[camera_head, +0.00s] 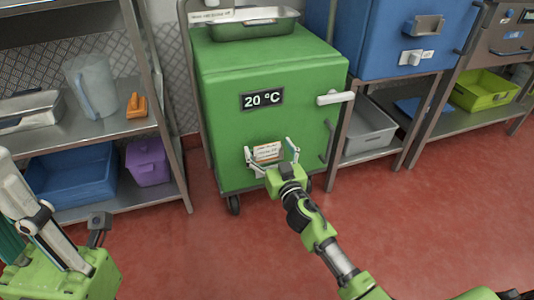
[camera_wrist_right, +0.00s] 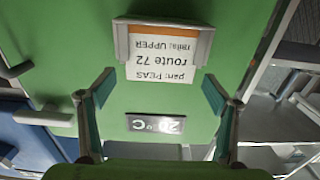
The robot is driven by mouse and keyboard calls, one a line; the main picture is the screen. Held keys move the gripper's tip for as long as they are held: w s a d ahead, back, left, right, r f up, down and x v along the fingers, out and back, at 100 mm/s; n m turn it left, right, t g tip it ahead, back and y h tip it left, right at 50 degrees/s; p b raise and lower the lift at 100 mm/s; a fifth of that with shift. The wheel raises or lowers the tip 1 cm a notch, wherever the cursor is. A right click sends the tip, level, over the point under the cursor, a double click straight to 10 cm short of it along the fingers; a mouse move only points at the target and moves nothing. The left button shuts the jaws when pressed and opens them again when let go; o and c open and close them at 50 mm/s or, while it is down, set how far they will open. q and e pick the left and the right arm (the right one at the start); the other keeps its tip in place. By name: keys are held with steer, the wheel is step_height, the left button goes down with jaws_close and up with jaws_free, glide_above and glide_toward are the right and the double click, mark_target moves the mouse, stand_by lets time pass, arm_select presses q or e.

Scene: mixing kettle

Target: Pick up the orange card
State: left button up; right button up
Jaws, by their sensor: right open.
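The orange card (camera_wrist_right: 163,60) is white with an orange band and printed text reading "pan: PEAS". It sits in a metal holder (camera_wrist_right: 162,30) on the front of the green cabinet (camera_head: 226,127). In the head view the card (camera_head: 268,151) shows between the fingers of my right gripper (camera_head: 272,157). My right gripper is open, and in the right wrist view its two fingers (camera_wrist_right: 155,94) stand apart on either side below the card, with nothing between the tips. My left arm shows at the left of the head view, but its gripper fingers cannot be made out.
The cabinet has a "20 °C" display (camera_head: 262,99) and a white handle (camera_head: 333,97). A steel tray (camera_head: 245,24) rests on top. A left shelf holds a clear jug (camera_head: 91,88), blue bin (camera_head: 72,176) and purple bin (camera_head: 147,161). Red floor lies clear to the right.

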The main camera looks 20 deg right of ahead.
steer(key=c, duration=0.9)
steer(key=shift+r, duration=0.15)
